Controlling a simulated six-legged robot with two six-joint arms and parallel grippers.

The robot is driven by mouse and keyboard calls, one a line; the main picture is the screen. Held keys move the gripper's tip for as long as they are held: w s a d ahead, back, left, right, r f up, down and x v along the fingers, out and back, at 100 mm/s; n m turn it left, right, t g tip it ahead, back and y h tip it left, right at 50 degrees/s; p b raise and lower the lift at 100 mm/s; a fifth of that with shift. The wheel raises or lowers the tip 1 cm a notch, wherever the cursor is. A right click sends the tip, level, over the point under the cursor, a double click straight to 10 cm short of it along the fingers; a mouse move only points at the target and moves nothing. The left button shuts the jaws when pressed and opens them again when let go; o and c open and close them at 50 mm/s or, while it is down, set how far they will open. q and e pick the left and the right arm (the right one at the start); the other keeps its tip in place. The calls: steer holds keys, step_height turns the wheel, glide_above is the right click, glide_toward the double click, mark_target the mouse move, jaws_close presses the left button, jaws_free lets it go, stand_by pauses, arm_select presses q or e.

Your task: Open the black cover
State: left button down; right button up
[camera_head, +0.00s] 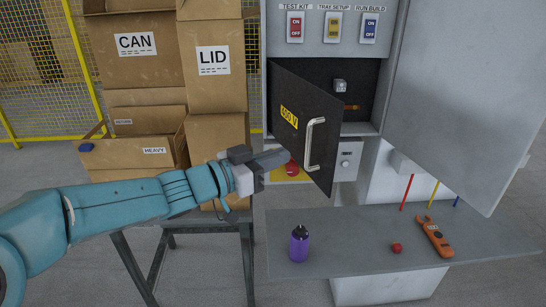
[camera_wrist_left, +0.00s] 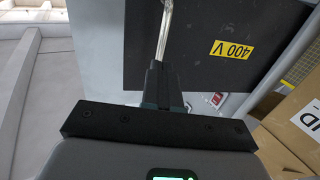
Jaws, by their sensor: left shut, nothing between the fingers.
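The black cover (camera_head: 292,110) carries a yellow "400 V" label and a silver bar handle (camera_head: 313,145). It stands partly open, swung out from the grey cabinet, and the dark inside shows to its right. My left gripper (camera_head: 286,157) is shut and empty, just left of the handle's lower end in the head view. In the left wrist view the fingers (camera_wrist_left: 159,75) point at the cover (camera_wrist_left: 205,70), with the handle (camera_wrist_left: 165,25) just beyond their tips. I cannot tell whether they touch. My right gripper is not in view.
A grey door (camera_head: 450,100) hangs open at the right. Below is a grey shelf (camera_head: 345,230) with a purple bottle (camera_head: 299,244), a red ball (camera_head: 396,248) and an orange meter (camera_head: 435,237). A red button (camera_head: 291,169) sits behind my gripper. Cardboard boxes (camera_head: 140,65) stand left.

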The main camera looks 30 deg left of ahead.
arm_select(q)
steer(key=b+v, duration=0.1)
steer(key=v, duration=0.8)
steer(key=w+d+f+n+g, duration=0.2)
steer(key=d+f, duration=0.3)
steer(key=f, duration=0.5)
steer(key=w+d+f+n+g, duration=0.15)
steer(key=d+f, duration=0.25)
steer(key=f, duration=0.6)
steer(key=w+d+f+n+g, duration=0.25)
steer(key=d+f, duration=0.25)
steer(key=f, duration=0.4)
steer(key=s+d+f+n+g+y, duration=0.1)
steer(key=s+d+f+g, duration=0.1)
steer(key=s+f, duration=0.55)
steer(key=s+d+f+n+g+y, duration=0.1)
steer(key=s+d+f+n+g, duration=0.2)
steer(key=f, duration=0.7)
steer(key=s+a+f+m+g+y, duration=0.2)
steer(key=s+f+g, duration=0.2)
steer(key=s, duration=0.7)
steer(key=shift+s+f, duration=0.35)
steer(key=shift+f, duration=0.5)
